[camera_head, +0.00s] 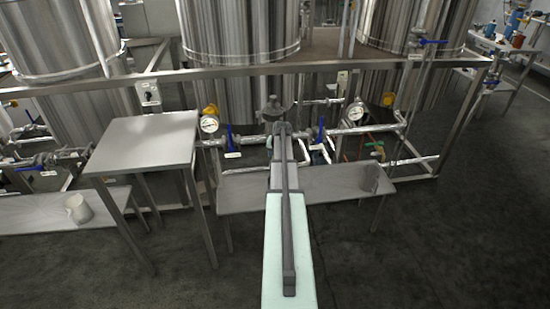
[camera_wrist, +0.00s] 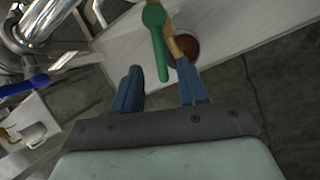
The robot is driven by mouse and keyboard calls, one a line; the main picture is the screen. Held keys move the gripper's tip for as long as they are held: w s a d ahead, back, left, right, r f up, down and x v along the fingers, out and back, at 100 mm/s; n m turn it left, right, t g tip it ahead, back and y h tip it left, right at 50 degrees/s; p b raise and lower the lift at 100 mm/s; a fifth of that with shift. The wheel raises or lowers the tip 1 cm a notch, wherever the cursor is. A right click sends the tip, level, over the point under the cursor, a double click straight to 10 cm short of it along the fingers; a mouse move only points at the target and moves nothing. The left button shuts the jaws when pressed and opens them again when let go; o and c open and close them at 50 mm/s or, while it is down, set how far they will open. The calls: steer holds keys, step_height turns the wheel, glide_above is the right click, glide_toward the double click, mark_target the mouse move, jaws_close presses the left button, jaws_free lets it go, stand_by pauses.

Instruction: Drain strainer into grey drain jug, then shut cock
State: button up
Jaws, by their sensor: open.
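In the wrist view, a green lever handle (camera_wrist: 160,50) hangs from a brass-coloured fitting (camera_wrist: 170,30), the cock. Just past it is the round mouth of a jug (camera_wrist: 187,47) with brown contents. A tan strip runs from the fitting towards the mouth; I cannot tell whether it is spout or liquid. My gripper (camera_wrist: 160,72) is open, its two blue fingers apart, with the handle's lower end between the fingertips in the picture; contact is not clear. In the head view the grey jug (camera_head: 370,177) stands on the low bench's right end. The strainer is not clearly visible.
The low bench (camera_head: 325,188) runs below the pipework. Blue-handled valves (camera_head: 320,130) and gauges (camera_head: 209,124) sit along the pipes. A pale jug (camera_head: 78,208) stands on the left bench, and a taller steel table (camera_head: 147,140) is beside it. Floor at right is clear.

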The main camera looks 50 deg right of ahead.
steer(key=v, duration=0.9)
steer(key=shift+r, duration=0.25)
steer(key=shift+s+a+m, duration=0.1)
steer(key=shift+m, duration=0.2)
